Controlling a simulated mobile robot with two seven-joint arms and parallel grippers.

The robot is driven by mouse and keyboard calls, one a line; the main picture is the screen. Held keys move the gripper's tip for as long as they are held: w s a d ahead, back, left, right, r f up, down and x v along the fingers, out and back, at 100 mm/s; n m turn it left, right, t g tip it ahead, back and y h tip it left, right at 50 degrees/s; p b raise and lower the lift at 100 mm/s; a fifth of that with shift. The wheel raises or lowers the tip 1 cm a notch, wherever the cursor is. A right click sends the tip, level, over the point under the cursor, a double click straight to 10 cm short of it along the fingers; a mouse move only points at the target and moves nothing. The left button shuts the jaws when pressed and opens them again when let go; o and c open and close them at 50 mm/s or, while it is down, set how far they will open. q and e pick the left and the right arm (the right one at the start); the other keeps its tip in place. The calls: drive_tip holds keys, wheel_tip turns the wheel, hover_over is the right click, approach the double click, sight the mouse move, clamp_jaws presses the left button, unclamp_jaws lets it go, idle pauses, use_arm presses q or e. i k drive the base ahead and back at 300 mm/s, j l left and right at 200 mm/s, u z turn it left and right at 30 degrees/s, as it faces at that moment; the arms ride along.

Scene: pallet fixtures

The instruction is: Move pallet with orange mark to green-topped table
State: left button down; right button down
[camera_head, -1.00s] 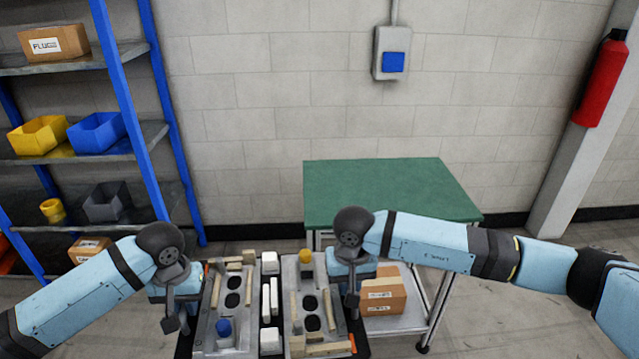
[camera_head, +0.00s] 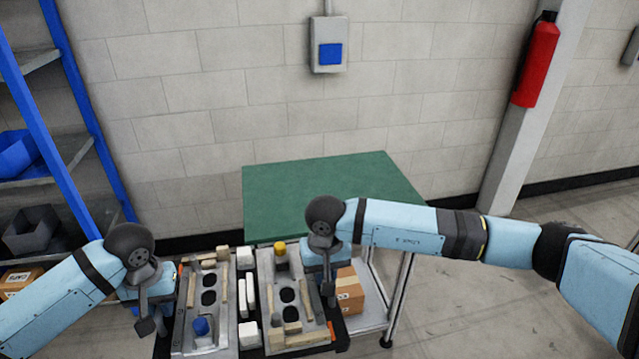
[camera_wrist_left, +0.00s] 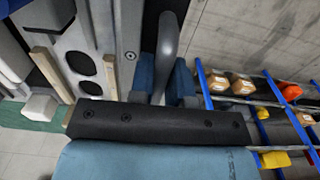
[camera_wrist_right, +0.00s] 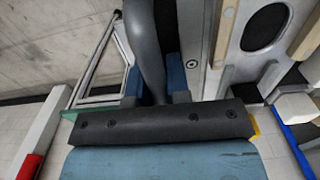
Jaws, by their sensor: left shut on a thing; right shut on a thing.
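The pallet (camera_head: 190,310) is a dark tray with two grey plates carrying wooden strips, white blocks, a blue knob and a yellow knob. Orange marks (camera_head: 331,330) show at its edge. My left gripper (camera_head: 150,318) is shut on its left side, and my right gripper (camera_head: 328,290) is shut on its right side. Both also show against the pallet edge in the left wrist view (camera_wrist_left: 165,85) and the right wrist view (camera_wrist_right: 160,85); the fingertips are partly hidden. The green-topped table (camera_head: 325,195) stands beyond the pallet, its top bare. The pallet's far edge overlaps the table's near edge in the head view.
A carton (camera_head: 349,292) sits on the table's lower shelf. A blue-framed shelf rack (camera_head: 65,110) with bins stands at the left. A wall (camera_head: 200,90) is behind the table. A red extinguisher (camera_head: 536,60) hangs on a pillar at the right, with open floor before it.

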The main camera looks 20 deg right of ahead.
sight(329, 186)
drive_tip(key=i+l, duration=1.5)
drive_tip(key=l, duration=0.15)
